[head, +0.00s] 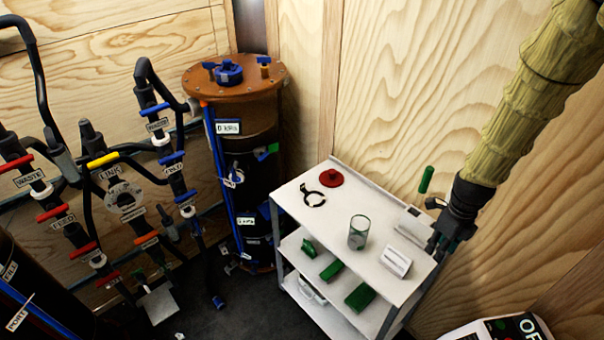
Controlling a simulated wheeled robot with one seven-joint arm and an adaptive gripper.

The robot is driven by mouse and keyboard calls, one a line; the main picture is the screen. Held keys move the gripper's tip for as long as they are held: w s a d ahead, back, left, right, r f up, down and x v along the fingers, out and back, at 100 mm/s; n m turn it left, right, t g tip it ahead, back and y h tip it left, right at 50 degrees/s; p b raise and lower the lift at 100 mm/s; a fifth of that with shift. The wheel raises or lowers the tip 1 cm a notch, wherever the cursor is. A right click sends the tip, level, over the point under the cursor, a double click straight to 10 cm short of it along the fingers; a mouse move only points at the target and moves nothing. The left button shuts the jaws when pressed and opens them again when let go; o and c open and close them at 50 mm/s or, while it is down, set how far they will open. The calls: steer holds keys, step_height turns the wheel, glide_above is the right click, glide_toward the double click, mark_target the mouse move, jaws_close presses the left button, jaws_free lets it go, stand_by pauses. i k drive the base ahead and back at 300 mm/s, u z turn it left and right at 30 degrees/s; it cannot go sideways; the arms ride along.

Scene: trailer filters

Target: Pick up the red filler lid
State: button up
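The red filler lid (331,178) is a round red disc with a small raised knob. It lies flat on the white top shelf (334,225) of the cart, near the back left corner. My gripper (437,246) is dark and hangs below the yellow-sleeved arm at the cart's right edge, well to the right of the lid and apart from it. The fingers are small and dark here, so I cannot tell whether they are open or shut.
A black ring clamp (312,196), a clear glass (358,232), a white labelled block (397,261) and a white box (413,222) share the top shelf. A green handle (426,179) stands near my gripper. A brown-topped tank (245,88) stands left; wooden walls close in behind.

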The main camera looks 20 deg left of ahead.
mark_target(331, 177)
steer(key=u, duration=0.7)
steer(key=i, duration=1)
